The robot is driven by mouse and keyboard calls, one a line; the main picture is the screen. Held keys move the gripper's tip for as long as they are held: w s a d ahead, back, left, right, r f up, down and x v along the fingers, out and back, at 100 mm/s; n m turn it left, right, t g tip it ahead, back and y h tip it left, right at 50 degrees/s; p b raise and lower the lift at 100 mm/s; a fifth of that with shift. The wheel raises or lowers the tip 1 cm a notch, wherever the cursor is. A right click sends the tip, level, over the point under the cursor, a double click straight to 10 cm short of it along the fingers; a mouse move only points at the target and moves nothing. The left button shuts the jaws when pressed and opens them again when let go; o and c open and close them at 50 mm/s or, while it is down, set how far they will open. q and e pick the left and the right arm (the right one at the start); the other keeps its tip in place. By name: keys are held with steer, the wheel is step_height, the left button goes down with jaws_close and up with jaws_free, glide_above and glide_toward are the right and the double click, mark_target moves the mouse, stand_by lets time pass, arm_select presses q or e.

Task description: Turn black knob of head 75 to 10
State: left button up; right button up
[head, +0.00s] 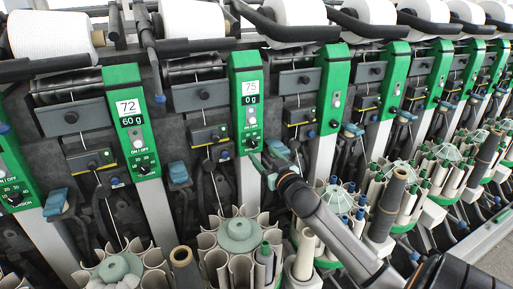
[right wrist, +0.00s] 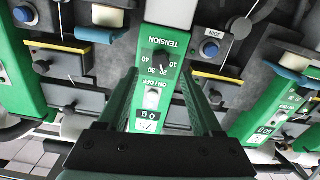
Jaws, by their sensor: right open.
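The green panel of head 75 (head: 248,87) stands left of centre in the head view, with a white 75 label and a display reading 0 g. Its black knob (head: 252,143) is low on the panel. My right gripper (head: 264,157) is just below and right of the knob. In the right wrist view the panel is upside down, and the knob (right wrist: 162,60) sits by the 10 to 40 scale under TENSION. There the open right gripper (right wrist: 162,77) has one finger on either side of the panel; contact with the knob cannot be told. My left gripper is not in view.
The head 72 panel (head: 130,120), showing 60 g, is to the left. More green panels run off to the right. Bobbin magazines (head: 238,236) stand below, close to my right arm. White yarn cones (head: 197,18) sit along the top.

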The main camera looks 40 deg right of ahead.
mark_target(254, 145)
steer(key=shift+x, duration=2.5)
jaws_close()
